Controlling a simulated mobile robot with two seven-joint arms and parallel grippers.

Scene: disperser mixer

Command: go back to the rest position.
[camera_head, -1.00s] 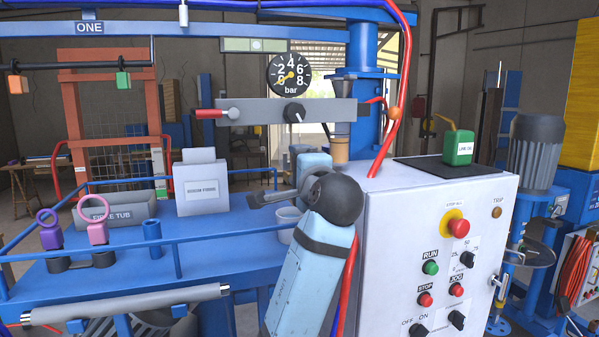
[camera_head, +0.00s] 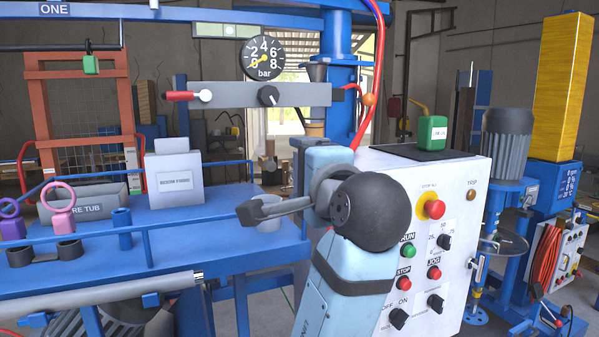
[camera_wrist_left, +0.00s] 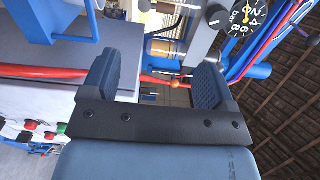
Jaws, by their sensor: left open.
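My left gripper (camera_head: 252,211) shows in the head view in front of the blue machine bench, its dark fingers pointing left. In the left wrist view the same gripper (camera_wrist_left: 155,78) has its two dark fingers wide apart, with nothing held between them. My light-blue left arm rises from the bottom of the head view and hides the left part of the white control cabinet (camera_head: 466,185). My right gripper is not in view.
The blue bench (camera_head: 205,222) carries a grey box (camera_head: 173,183), purple and pink rings, and a rail. A green can (camera_head: 432,132) stands on the cabinet. A second blue machine is at right.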

